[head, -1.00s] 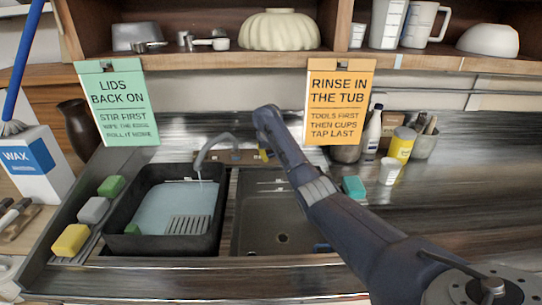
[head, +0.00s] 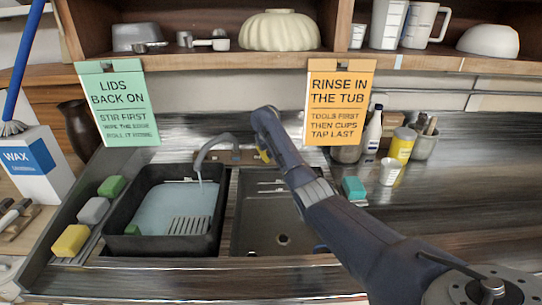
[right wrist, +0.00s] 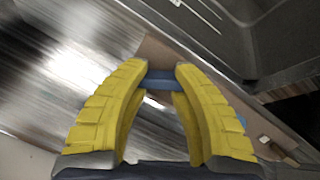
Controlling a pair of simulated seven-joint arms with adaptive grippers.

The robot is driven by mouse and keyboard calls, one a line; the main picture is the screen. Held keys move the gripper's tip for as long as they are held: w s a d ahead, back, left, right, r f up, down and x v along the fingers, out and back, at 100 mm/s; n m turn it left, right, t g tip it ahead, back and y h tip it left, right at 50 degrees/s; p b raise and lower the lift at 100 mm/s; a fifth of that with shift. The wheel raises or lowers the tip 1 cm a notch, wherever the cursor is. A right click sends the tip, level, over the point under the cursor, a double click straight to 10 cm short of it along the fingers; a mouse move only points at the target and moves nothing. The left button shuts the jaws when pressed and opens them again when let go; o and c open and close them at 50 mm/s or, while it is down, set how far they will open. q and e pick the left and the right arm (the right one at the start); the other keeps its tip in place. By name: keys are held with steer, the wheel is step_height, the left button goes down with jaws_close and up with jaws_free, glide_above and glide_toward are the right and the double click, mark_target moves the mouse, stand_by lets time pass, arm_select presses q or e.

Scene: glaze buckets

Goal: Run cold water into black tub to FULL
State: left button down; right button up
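The black tub (head: 222,208) sits in the left sink bay in the head view, with pale bluish water (head: 165,207) in it. A slatted grate shows at its front right. A grey tap spout (head: 212,142) arches over the tub and a thin stream falls from it. My right gripper (head: 264,155) is by the tap base (head: 240,157), mostly hidden behind my arm. In the right wrist view its yellow fingers (right wrist: 166,70) lean inward at a blue bar (right wrist: 160,80), with a gap between the tips. Whether they grip the bar is unclear. My left gripper is out of view.
An empty dark sink basin (head: 262,215) lies right of the tub. Green, grey and yellow sponges (head: 93,210) line the left edge. A teal sponge (head: 354,187) and a white cup (head: 389,171) stand right of my arm. Two signs hang from the shelf.

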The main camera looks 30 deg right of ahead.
steer(key=o, duration=0.7)
steer(key=shift+s+f, duration=0.2)
steer(key=shift+f, duration=0.25)
steer(key=shift+c, duration=0.2)
steer(key=shift+o, duration=1.6)
steer(key=shift+r, duration=0.1)
steer(key=shift+d, duration=0.3)
steer(key=shift+a+r, duration=0.35)
steer(key=shift+r, duration=0.2)
steer(key=v, duration=1.1)
steer(key=shift+s+d, duration=0.1)
steer(key=shift+s, duration=0.05)
